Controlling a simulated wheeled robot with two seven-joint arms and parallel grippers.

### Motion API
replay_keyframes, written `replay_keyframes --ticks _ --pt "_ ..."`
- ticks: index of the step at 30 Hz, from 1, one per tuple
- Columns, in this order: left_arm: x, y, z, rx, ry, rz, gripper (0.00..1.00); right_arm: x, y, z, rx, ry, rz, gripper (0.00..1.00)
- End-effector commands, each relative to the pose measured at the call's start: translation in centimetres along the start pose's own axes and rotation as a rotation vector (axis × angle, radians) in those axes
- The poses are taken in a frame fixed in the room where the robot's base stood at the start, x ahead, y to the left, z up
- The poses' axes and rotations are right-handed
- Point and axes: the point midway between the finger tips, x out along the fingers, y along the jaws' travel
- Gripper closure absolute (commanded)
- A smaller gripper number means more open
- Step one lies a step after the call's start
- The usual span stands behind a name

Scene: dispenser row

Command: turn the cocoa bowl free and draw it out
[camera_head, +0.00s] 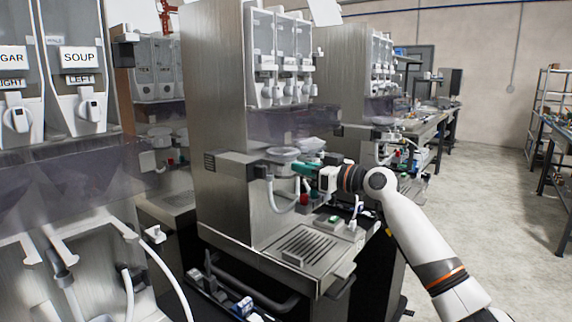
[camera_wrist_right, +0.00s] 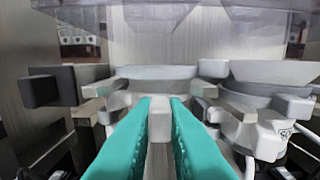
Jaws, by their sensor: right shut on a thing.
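My right gripper (camera_head: 303,169) reaches in from the right at the front of the middle dispenser machine. Its teal fingers (camera_wrist_right: 160,112) are shut on the pale block-like handle (camera_wrist_right: 159,127) of a round grey bowl. This bowl (camera_wrist_right: 155,73) sits level in the middle of the right wrist view, under the dispenser outlets, between two bracket arms. It also shows in the head view (camera_head: 282,153), just left of the fingertips. No label on it is readable, so I cannot confirm it is the cocoa one. My left gripper is not in view.
A second bowl (camera_wrist_right: 258,72) sits close on the right. A dark block (camera_wrist_right: 54,86) on a bracket is at the left. A drip tray (camera_head: 302,247) lies below the gripper. Hoses hang beside the bowls. Open floor (camera_head: 485,190) lies to the right.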

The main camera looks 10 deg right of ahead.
Motion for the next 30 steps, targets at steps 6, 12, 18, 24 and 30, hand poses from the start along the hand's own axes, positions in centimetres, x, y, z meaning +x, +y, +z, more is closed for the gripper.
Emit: replay_keyframes --ticks 6,12,18,24,30 --pt "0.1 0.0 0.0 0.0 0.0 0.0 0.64 -0.5 0.4 0.2 -0.002 -0.008 0.003 1.0" --pt "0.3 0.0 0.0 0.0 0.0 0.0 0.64 -1.5 0.6 0.0 0.0 -0.004 0.003 1.0" --pt "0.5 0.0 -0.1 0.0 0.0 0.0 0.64 -2.5 0.7 -0.1 0.0 -0.002 0.002 1.0" --pt "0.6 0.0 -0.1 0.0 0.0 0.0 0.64 -3.2 0.8 -0.1 0.0 -0.001 0.0 1.0" --pt "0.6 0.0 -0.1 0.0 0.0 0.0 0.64 -3.2 0.8 -0.1 0.001 0.0 0.001 1.0"
